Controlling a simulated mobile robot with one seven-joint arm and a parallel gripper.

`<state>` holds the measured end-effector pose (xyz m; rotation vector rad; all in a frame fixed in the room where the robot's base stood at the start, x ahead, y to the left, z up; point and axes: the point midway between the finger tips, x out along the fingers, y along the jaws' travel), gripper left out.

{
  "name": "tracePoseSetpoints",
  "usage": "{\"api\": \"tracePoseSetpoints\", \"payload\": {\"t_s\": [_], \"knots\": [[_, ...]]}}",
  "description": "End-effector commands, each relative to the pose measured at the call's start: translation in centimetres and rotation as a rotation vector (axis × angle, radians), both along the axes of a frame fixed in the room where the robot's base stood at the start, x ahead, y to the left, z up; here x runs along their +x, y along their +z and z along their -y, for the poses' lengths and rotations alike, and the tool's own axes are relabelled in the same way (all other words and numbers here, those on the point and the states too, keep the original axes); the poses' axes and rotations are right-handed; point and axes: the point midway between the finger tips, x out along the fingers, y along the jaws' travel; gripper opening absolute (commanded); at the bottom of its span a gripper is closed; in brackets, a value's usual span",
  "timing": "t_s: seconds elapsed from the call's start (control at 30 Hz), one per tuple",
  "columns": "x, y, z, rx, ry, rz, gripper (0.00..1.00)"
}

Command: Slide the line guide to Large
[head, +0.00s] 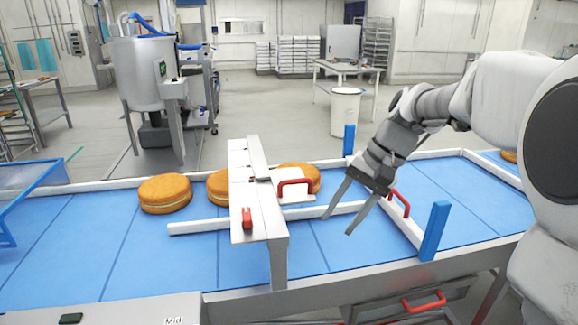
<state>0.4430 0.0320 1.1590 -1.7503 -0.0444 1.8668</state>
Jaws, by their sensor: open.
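A white bridge (238,175) spans the blue belt, with a red knob (247,218) on its near top plate and a red handle (297,184) at its right side. A long white rail (195,226) runs along the belt beneath the bridge; I take it as the line guide, but cannot be sure. My gripper (338,225) points down and left, open and empty, over the belt right of the bridge. Its fingertips overlap the rail's right part in view; contact cannot be told. A panel (110,312) at the near edge carries a "Mid" label (173,321). No "Large" mark is legible.
Filled rounds (166,193) sit on the belt (100,245) behind the rail, some partly hidden by the bridge. A white cross rail (415,233) with a red handle (400,203) lies right of my gripper, between blue posts (435,230) (349,140). A blue frame (30,195) stands far left.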

Motion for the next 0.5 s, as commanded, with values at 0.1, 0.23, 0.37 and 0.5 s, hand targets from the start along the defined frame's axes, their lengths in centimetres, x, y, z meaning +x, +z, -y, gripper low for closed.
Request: {"api": "tracePoseSetpoints", "payload": {"t_s": [0.1, 0.23, 0.37, 0.5], "knots": [[3.8, -0.8, -0.1, 0.163, -0.043, -0.052, 0.5], [7.5, -1.0, 0.4, 0.349, -0.083, -0.09, 0.5], [10.8, -0.8, 1.9, 0.548, -0.122, -0.113, 0.5], [13.5, -0.4, 4.3, 0.735, -0.155, -0.116, 0.5]]}}
